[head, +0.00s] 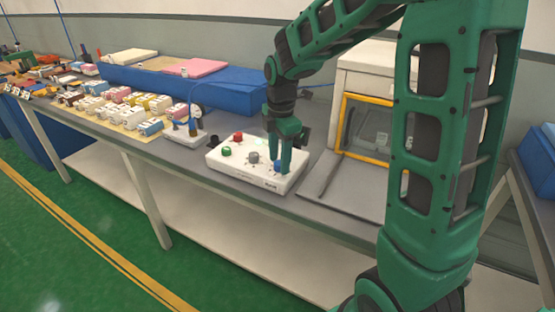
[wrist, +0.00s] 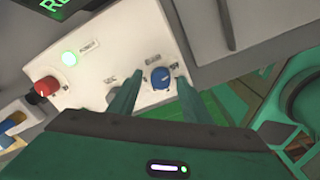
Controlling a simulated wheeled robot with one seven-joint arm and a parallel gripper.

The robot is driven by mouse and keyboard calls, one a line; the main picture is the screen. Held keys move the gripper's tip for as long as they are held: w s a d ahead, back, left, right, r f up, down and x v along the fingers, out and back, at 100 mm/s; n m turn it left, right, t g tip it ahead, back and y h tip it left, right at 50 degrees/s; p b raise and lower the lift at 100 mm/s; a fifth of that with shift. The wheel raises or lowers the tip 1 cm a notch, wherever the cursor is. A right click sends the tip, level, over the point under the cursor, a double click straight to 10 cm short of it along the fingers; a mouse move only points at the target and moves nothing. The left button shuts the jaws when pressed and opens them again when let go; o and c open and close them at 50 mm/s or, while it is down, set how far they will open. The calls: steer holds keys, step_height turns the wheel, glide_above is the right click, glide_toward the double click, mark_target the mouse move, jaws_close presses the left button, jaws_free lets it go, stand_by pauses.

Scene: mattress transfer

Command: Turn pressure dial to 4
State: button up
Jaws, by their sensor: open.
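A white control box (head: 235,172) stands on the workbench. It carries a blue dial (head: 277,166) at its right end and a grey dial (head: 252,157) near its middle. My gripper (head: 286,168) points down at the right end of the box. In the wrist view the blue dial (wrist: 160,77) sits between the two fingertips of my open gripper (wrist: 158,72), with visible gaps on both sides. The labels around the dials are too small to read, so which one is the pressure dial and its setting cannot be told.
A machine with a yellow-framed door (head: 365,128) stands to the right. Small blocks (head: 120,97) and a blue mattress base (head: 220,88) lie to the left.

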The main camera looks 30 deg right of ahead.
steer(key=shift+f, duration=0.2)
steer(key=c, duration=1)
steer(key=shift+c, duration=0.2)
